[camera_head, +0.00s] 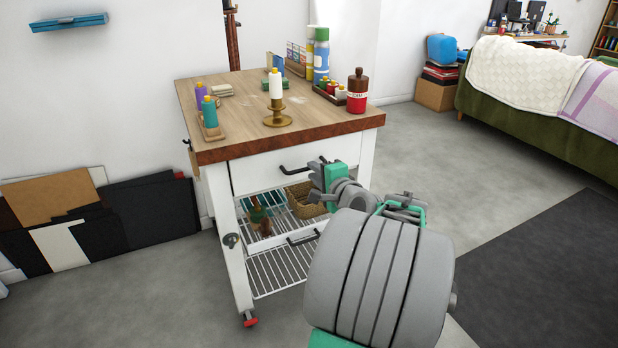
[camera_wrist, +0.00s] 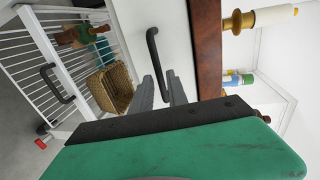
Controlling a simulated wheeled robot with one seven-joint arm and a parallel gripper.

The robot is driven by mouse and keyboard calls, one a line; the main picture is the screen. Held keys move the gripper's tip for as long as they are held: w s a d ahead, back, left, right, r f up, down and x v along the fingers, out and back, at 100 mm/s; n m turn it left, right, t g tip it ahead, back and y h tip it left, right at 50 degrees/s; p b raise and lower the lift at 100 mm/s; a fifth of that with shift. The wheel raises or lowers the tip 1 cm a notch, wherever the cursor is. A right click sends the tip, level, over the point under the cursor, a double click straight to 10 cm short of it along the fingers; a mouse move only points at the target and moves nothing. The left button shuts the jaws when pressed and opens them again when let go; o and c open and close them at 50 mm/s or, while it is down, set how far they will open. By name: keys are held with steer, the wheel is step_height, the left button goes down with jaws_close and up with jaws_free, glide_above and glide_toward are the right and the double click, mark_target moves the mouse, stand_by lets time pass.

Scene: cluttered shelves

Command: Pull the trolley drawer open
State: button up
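The trolley (camera_head: 215,155) is white with a wooden top and stands against the wall. Its upper white drawer (camera_head: 252,173) looks closed, its front level under the top. A black bar handle (camera_head: 293,169) is on that drawer front; in the wrist view the handle (camera_wrist: 152,50) runs up the picture. My gripper (camera_head: 318,182) is at the right part of the drawer front. In the wrist view my gripper's two fingers (camera_wrist: 161,88) are apart, with the handle's lower end showing between them. I cannot tell whether they touch it. My gripper hides part of the drawer front.
Below are wire shelves with a wicker basket (camera_head: 303,200), bottles (camera_head: 257,213) and a second black handle (camera_head: 303,238). A candle holder (camera_head: 278,117), bottles and a red-brown jar (camera_head: 357,92) stand on top. Grey floor (camera_head: 160,285) is clear to the left front.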

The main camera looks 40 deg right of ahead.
steer(key=x, duration=0.4)
steer(key=shift+b, duration=0.4)
jaws_close()
stand_by(1.0)
